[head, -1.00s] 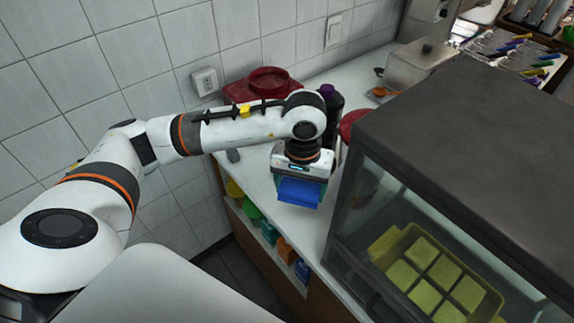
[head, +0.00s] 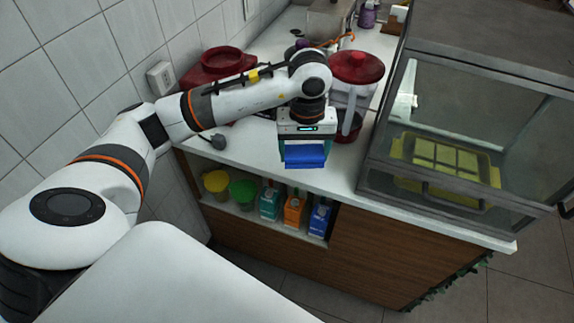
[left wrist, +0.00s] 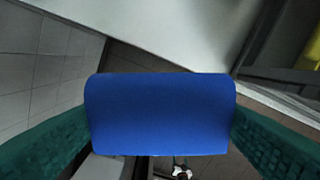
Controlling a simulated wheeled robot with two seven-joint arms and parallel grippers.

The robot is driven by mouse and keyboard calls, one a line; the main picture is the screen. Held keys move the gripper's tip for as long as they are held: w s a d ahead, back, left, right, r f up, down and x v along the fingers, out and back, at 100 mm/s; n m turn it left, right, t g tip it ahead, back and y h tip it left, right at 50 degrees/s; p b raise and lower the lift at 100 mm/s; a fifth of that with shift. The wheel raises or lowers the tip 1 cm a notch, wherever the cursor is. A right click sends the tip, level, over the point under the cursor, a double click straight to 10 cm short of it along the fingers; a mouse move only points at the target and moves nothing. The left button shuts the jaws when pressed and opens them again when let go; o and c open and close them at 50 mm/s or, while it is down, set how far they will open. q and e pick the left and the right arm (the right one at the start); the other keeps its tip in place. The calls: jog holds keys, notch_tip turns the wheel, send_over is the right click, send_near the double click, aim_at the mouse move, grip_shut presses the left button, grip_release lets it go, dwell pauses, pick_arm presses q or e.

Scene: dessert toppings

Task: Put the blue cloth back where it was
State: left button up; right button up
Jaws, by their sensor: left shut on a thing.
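The blue cloth (head: 305,156) is a small folded piece held in my left gripper (head: 306,146), over the front edge of the white counter (head: 240,146). The gripper is shut on it from above. In the left wrist view the cloth (left wrist: 160,114) fills the middle, with a teal finger on each side of it. The counter edge and the floor show beyond it. My right gripper is in neither current view.
A blender with a red lid (head: 356,67) stands right behind the gripper. A glass display case (head: 450,130) holds a yellow tray (head: 408,150) at the right. An open shelf below holds cartons (head: 294,210) and a green bowl (head: 243,194). Counter left of the gripper is mostly clear.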

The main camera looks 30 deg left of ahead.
pick_arm(q)
jog(key=w+a+f+n, duration=0.2)
jog(key=f+n, duration=0.1)
jog(key=w+a+f+n, duration=0.2)
jog(key=a+f+n, duration=0.1)
jog(key=f, duration=0.1)
jog(key=w+a+f+n, duration=0.3)
jog(key=f, duration=0.1)
jog(key=shift+w, duration=0.1)
jog(key=shift+f, duration=0.25)
notch_tip(320, 180, down, 3)
jog(key=shift+f, duration=0.35)
jog(key=o, duration=1)
jog(key=shift+c, duration=0.2)
pick_arm(e)
jog(key=w, duration=0.1)
jog(key=w+d, duration=0.1)
jog(key=w+f, duration=0.1)
jog(key=shift+w+d, duration=0.2)
pick_arm(q)
jog(key=shift+r, duration=0.15)
pick_arm(e)
jog(key=shift+r, duration=0.15)
